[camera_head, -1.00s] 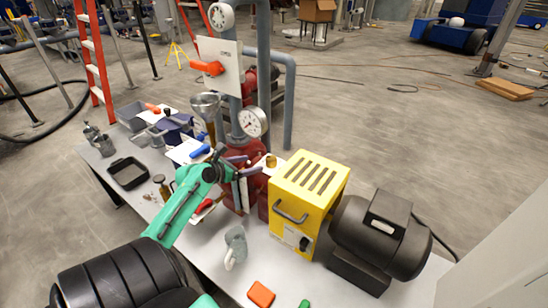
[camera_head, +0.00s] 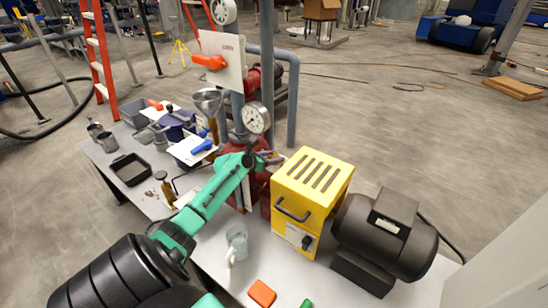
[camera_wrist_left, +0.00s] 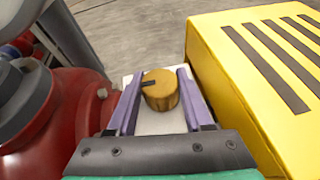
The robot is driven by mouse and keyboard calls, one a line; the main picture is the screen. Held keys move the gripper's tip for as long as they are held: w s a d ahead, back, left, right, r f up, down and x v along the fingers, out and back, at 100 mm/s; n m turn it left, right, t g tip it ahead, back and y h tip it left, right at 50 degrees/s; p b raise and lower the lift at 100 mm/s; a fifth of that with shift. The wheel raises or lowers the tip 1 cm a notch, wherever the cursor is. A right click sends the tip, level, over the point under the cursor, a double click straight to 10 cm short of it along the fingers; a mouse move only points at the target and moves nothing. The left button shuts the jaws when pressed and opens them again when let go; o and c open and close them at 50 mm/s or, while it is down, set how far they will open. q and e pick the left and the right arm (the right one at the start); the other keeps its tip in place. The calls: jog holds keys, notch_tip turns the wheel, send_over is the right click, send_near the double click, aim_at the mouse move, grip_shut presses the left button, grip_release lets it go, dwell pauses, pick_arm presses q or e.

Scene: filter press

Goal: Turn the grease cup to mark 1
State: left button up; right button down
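The grease cup (camera_wrist_left: 162,93) is a round brass knob over a white plate (camera_wrist_left: 160,122) in the left wrist view. A dark pointer line on its top points to the left. My left gripper (camera_wrist_left: 158,80) has its two purple fingers on either side of the cup. Thin gaps show beside the cup, narrowest at the right finger, so the gripper looks open. In the head view my left gripper (camera_head: 268,157) is by the red pump body, left of the yellow box, and the cup is not clear there. No mark numbers are readable. My right gripper is not in view.
The yellow slotted box (camera_head: 312,183) stands close right of the gripper, with a dark motor (camera_head: 385,232) beyond. The red body (camera_wrist_left: 65,115) is close on the left. A pressure gauge (camera_head: 256,119) and pipes rise behind. A grey mug (camera_head: 237,245) and orange block (camera_head: 262,293) are nearer.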

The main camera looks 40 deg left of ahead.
pick_arm(q)
jog(key=shift+a+f+m+h+b, duration=0.15)
jog(key=shift+m+h+b, duration=0.15)
jog(key=shift+h+b, duration=0.1)
grip_shut()
jog(key=m+h+b, duration=0.1)
jog(key=b, duration=0.1)
jog(key=m+h+b, duration=0.1)
jog(key=h+b, duration=0.1)
jog(key=shift+f+m+g+b, duration=0.3)
jog(key=shift+m+b, duration=0.05)
jog(key=shift+m, duration=0.05)
jog(key=shift+r+m+h+b, duration=0.3)
jog(key=shift+m+h+b, duration=0.2)
jog(key=shift+h, duration=0.2)
jog(key=shift+r, duration=0.15)
jog(key=shift+g, duration=0.3)
jog(key=o, duration=1.3)
grip_release()
jog(key=shift+s, duration=0.15)
jog(key=v, duration=1.4)
jog(key=shift+s+r+p, duration=0.1)
jog(key=shift+s+p, duration=0.1)
jog(key=shift+p, duration=0.1)
